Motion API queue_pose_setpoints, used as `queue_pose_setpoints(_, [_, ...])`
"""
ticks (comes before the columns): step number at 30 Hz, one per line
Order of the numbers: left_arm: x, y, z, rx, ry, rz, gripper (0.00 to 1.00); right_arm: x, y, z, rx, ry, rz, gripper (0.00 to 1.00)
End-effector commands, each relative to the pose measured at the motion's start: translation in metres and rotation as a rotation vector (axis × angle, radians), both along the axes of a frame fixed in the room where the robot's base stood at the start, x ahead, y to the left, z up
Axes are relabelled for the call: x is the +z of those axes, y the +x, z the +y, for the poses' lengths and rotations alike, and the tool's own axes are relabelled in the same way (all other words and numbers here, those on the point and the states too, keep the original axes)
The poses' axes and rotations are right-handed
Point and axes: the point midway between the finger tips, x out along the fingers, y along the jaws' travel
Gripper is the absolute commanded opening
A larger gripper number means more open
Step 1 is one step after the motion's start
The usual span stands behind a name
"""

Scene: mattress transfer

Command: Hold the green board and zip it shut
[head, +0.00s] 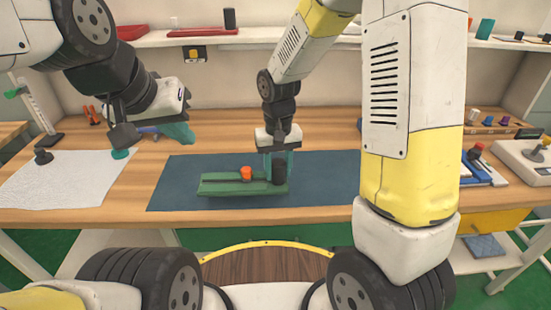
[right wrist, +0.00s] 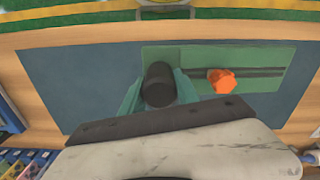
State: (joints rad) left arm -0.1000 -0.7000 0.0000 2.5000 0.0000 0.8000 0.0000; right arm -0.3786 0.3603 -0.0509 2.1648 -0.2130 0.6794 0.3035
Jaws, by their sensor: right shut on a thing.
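A green board (head: 222,187) lies flat on a dark blue mat, and it also shows in the right wrist view (right wrist: 270,55). A dark groove runs along it. An orange knob (head: 246,173) sits on the groove near the board's middle; it also shows in the right wrist view (right wrist: 221,80). A black cylinder (right wrist: 158,85) stands upright at the board's right end in the head view. My right gripper (head: 279,165) is shut on the black cylinder, with its teal fingers on either side. My left gripper (head: 150,144) is open and empty, above the table left of the board.
The blue mat (head: 325,180) is clear around the board. A white sheet (head: 60,178) lies at the left. Blue items and a white device (head: 525,160) stand at the right. A shelf (head: 190,38) runs along the back wall.

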Motion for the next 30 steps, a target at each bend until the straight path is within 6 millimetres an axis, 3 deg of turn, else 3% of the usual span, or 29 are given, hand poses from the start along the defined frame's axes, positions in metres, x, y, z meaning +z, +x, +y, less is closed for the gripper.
queue_pose_setpoints(30, [0.000, 0.000, 0.000, 0.000, 0.000, 0.000, 0.00, 0.000, 0.058, -0.005, -0.001, 0.000, -0.001, 0.00])
